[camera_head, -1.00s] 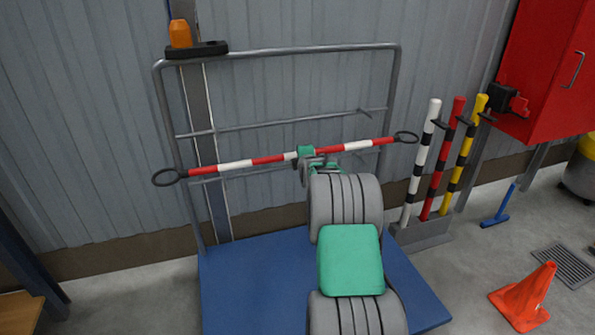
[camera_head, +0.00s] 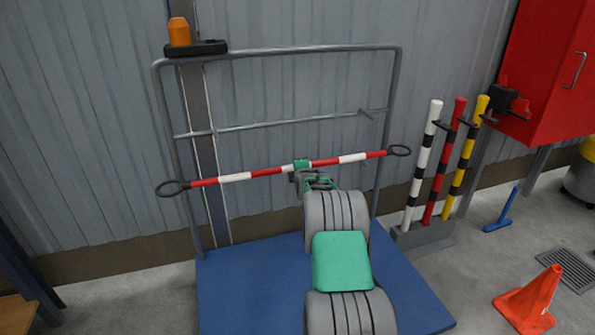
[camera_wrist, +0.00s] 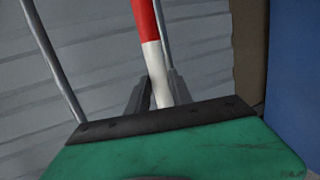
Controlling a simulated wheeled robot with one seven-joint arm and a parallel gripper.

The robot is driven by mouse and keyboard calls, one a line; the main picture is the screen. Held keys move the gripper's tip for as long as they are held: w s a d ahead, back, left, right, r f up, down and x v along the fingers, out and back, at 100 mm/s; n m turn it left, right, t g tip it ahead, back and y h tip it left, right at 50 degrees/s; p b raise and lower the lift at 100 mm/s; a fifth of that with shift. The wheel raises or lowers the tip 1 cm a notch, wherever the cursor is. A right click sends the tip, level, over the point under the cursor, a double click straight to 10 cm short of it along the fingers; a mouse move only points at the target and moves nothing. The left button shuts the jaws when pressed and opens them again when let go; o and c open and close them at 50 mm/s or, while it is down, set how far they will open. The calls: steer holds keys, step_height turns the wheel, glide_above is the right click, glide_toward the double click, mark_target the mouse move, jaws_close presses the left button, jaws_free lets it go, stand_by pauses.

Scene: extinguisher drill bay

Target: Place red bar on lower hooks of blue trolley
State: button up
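The red and white striped bar (camera_head: 266,172) has a black ring at each end. It spans the grey tube frame of the blue trolley (camera_head: 245,275), its left end slightly lower in the picture. My gripper (camera_head: 302,168) is shut on the bar near its middle. The wrist view shows the bar (camera_wrist: 157,70) passing between the two dark fingers (camera_wrist: 156,95). The trolley's upper cross rail (camera_head: 270,125), with a short peg at its right, is bare above the bar. The lower rail and hooks are hidden behind the bar; I cannot tell whether the bar touches them.
Striped posts (camera_head: 423,165) stand in a grey base to the right, near a red cabinet (camera_head: 548,75). An orange cone (camera_head: 530,300) stands at lower right. The corrugated wall is close behind the frame.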

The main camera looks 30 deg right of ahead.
steer(key=o, duration=0.4)
steer(key=p+v, duration=0.3)
steer(key=v, duration=0.9)
steer(key=s+a+r+m+g+y, duration=0.1)
steer(key=s+a+m+g+y, duration=0.2)
steer(key=a, duration=0.6)
steer(key=s+a+r+m+g+y, duration=0.15)
steer(key=s+a, duration=0.25)
steer(key=a, duration=0.5)
steer(key=s+a+f+m+g, duration=0.1)
steer(key=s+a+m+g, duration=0.1)
steer(key=s+a, duration=0.3)
steer(key=s+a+f+m+g, duration=0.1)
steer(key=s+a+m, duration=0.3)
steer(key=s, duration=0.9)
steer(key=s+a+f+m+g+y, duration=0.1)
steer(key=s+a+f+m+g, duration=0.1)
steer(key=s+a, duration=0.4)
steer(key=s+m+g, duration=0.1)
steer(key=s, duration=0.2)
